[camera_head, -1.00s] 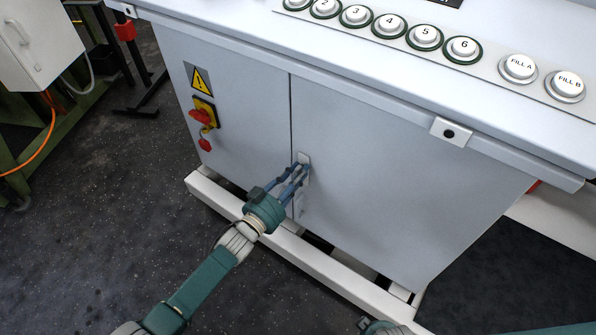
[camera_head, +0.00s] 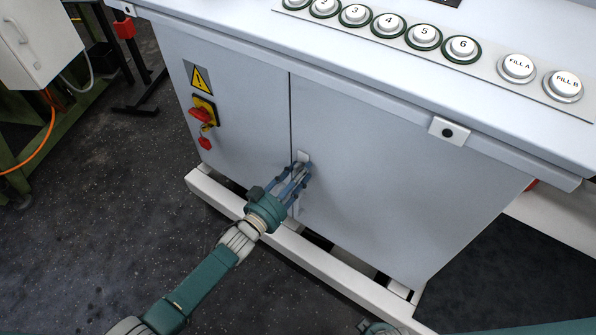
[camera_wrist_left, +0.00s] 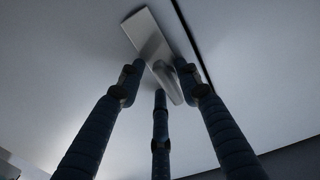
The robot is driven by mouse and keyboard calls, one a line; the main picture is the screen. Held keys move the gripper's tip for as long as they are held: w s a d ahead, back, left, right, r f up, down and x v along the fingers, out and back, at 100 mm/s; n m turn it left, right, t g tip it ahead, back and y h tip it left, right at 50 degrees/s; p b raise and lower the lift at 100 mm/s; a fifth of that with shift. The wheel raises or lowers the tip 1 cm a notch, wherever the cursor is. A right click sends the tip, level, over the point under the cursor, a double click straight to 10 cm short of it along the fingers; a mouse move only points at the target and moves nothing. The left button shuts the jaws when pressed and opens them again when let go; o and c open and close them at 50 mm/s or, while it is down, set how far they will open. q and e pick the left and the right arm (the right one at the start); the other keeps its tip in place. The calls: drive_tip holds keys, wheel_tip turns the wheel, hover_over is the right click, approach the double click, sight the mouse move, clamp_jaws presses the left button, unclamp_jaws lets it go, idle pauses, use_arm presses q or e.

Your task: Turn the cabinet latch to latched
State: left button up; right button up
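The cabinet latch (camera_head: 304,157) is a small pale metal plate with a lever on the grey cabinet front, beside the door seam. My left gripper (camera_head: 301,172) is in front of it, its blue fingers covering most of the latch. In the left wrist view, the latch plate (camera_wrist_left: 143,33) lies slanted and its lever (camera_wrist_left: 168,83) sticks out between the spread fingers of my left gripper (camera_wrist_left: 160,82). Gaps show around the lever, so the gripper looks open. Of my right gripper, only a teal part shows at the bottom edge; its fingers are out of view.
The cabinet door (camera_head: 400,190) is closed. Left of the seam are a red-and-yellow switch (camera_head: 203,112) and a warning sign (camera_head: 199,78). A console with numbered buttons (camera_head: 389,25) overhangs above. A white base rail (camera_head: 325,268) runs below.

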use_arm(q)
drive_tip(key=shift+w+r, duration=0.1)
drive_tip(key=shift+a, duration=0.2)
drive_tip(key=v, duration=1.2)
drive_tip(key=shift+d, duration=0.2)
